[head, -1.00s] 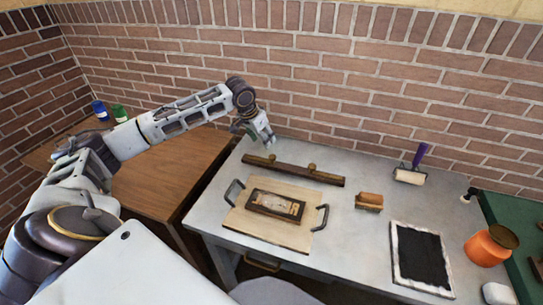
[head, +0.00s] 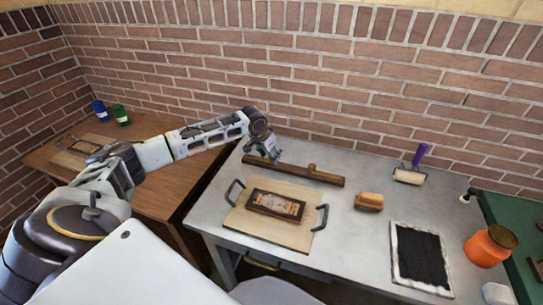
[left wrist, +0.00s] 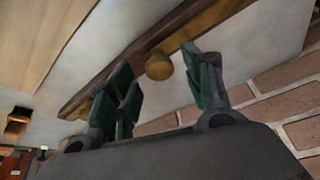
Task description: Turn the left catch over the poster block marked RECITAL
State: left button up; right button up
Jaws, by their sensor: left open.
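The right knob (head: 312,168) is clear; the left one is mostly hidden by my left gripper (head: 263,154) in the head view. In the left wrist view a brass knob (left wrist: 158,66) shows between the open green fingers of that gripper (left wrist: 160,82); I cannot tell whether they touch it. My right gripper is not in view.
The board has dark handles at both sides. A wooden-handled brush (head: 369,202), a roller (head: 409,176), a black ink slab (head: 421,255) and an orange jar (head: 489,247) stand to the right. The brown table (head: 150,190) at left holds two small cans and another board.

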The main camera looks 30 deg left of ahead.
pick_arm(q)
jog(key=shift+w+d+f, duration=0.1)
jog(key=shift+w+f, duration=0.15)
jog(key=shift+f, duration=0.35)
grip_shut()
